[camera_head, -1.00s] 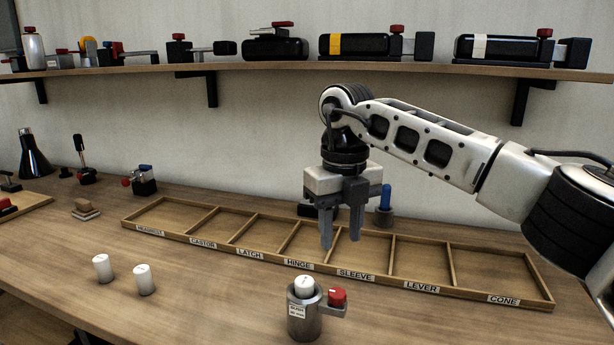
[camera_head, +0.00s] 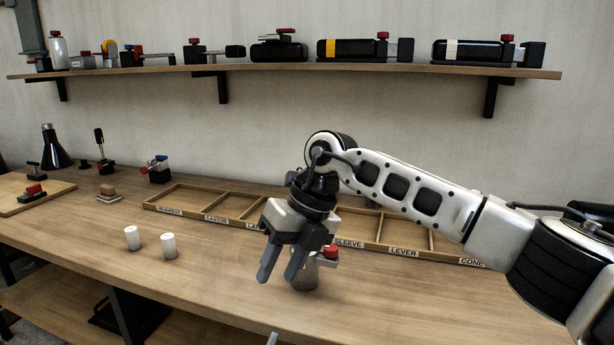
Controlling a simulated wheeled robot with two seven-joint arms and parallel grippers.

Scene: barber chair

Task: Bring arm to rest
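My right arm comes in from the right, and its gripper (camera_head: 281,277) hangs tilted over the bench in front of the metal cup. The two fingers are apart with nothing between them. The metal cup (camera_head: 305,276) with a red knob (camera_head: 331,252) stands on the bench behind the gripper and is partly hidden by it. The wooden divided tray (camera_head: 390,251) with labelled compartments lies behind, partly covered by the arm. My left gripper is not clearly in view; only a small grey tip shows at the bottom edge.
A shelf (camera_head: 300,68) with several devices runs along the wall. A black cone-shaped bottle (camera_head: 54,148) stands far left. The bench front right of the cup is clear.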

